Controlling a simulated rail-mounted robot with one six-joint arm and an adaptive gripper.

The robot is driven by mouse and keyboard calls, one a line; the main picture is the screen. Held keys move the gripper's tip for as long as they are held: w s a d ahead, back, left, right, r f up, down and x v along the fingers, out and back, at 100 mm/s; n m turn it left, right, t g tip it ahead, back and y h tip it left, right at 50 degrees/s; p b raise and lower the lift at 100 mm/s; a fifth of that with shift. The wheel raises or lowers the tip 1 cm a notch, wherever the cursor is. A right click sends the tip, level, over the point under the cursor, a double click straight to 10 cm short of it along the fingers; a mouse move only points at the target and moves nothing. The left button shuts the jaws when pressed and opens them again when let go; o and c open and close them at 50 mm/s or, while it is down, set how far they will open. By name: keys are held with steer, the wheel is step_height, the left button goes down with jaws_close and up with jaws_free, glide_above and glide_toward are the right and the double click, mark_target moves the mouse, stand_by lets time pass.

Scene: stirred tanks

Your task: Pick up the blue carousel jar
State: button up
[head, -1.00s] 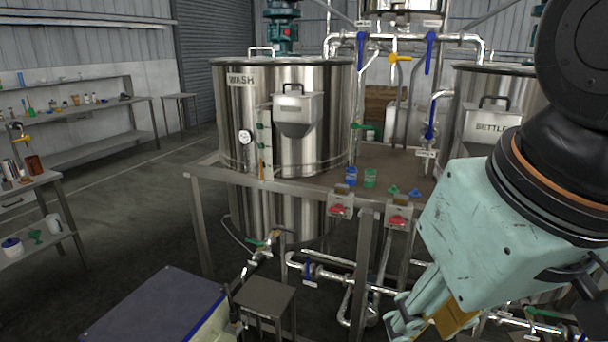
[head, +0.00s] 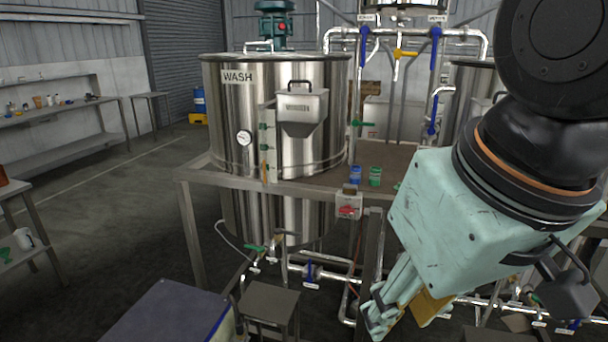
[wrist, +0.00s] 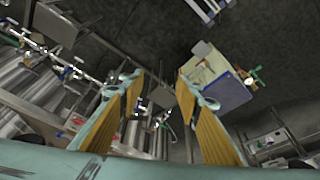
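A small blue jar (head: 355,175) stands upright on the brown platform beside the WASH tank. A green jar (head: 375,177) stands just right of it. I cannot tell whether this blue jar belongs to a carousel. My gripper (head: 395,312) hangs at the lower right of the head view, in front of and below the platform, well apart from the jars. In the wrist view my gripper (wrist: 160,78) has its two yellow-padded fingers spread with nothing between them. I cannot make out the blue jar in the wrist view.
The steel WASH tank (head: 237,115) stands left of the jars. A control box with a red switch (head: 348,206) is on the platform's front edge. Pipes and valves (head: 310,272) run below. A stool (head: 268,302) and a blue-topped box (head: 165,312) stand in front. Floor at left is open.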

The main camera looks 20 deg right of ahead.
stand_by(0.4)
steer(key=w+d+r+p, duration=0.15)
steer(key=w+r, duration=0.35)
steer(key=w, duration=0.5)
steer(key=w+d+r+p, duration=0.1)
steer(key=w+r+p, duration=0.25)
steer(key=w, duration=0.55)
steer(key=n+p, duration=0.1)
steer(key=p, duration=1.2)
glide_above(357, 167)
steer(key=s, duration=0.5)
step_height(357, 167, down, 11)
steer(key=shift+w+d+t+y+b, duration=0.15)
steer(key=shift+d+t+y+b, duration=0.1)
steer(key=shift+t+y+b, duration=0.05)
steer(key=shift+x, duration=4.2)
